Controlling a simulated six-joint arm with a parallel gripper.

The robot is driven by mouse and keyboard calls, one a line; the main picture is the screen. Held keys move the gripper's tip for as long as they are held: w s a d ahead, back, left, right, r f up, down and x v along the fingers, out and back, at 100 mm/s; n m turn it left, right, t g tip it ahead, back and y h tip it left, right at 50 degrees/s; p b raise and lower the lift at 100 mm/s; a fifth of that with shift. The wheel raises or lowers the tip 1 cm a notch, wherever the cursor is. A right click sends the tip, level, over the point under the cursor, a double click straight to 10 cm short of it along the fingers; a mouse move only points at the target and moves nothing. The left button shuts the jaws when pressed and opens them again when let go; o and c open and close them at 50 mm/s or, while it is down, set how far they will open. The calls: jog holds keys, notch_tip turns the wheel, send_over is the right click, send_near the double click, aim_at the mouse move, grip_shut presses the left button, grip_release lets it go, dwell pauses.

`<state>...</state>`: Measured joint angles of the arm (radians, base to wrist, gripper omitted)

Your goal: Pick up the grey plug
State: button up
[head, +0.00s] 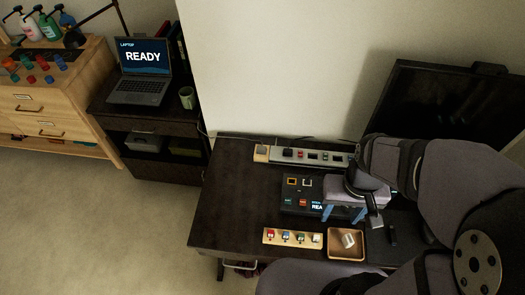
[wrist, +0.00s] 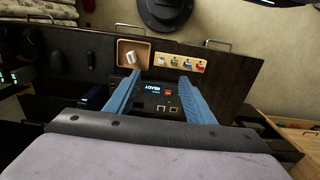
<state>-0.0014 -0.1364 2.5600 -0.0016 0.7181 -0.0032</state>
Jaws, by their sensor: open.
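A light grey, stubby piece (head: 348,240), which looks like the grey plug, lies in a square wooden tray (head: 331,256) near the table's front edge. In the wrist view the grey piece (wrist: 131,58) lies in the tray, up and left of the fingertips. My gripper (head: 344,215) is open, its blue fingers spread, above the dark panel and just behind the tray. In the wrist view my gripper (wrist: 161,76) has nothing between its fingers; the panel shows below them. The fingers are apart from the grey piece.
A dark panel (head: 290,207) with ports and a lit screen lies under my gripper. A wooden rack (head: 268,236) with several coloured pieces stands left of the tray. A power strip (head: 325,158) runs along the back, and a monitor (head: 435,105) stands at the right. The table's left part is clear.

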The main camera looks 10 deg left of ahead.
jog(key=shift+o, duration=0.4)
jog(key=t+b, duration=1.3)
jog(key=b, duration=0.1)
send_near(261, 150)
jog(key=shift+w+d+f, duration=0.35)
jog(key=shift+w+f, duration=0.15)
jog(key=shift+w, duration=0.3)
jog(key=shift+a+f+t, duration=0.15)
jog(key=shift+f+t, duration=0.1)
jog(key=shift+t, duration=0.05)
jog(key=shift+p+x, duration=1.05)
jog(key=shift+x, duration=2.6)
jog(key=shift+a, duration=0.15)
jog(key=shift+c, duration=0.3)
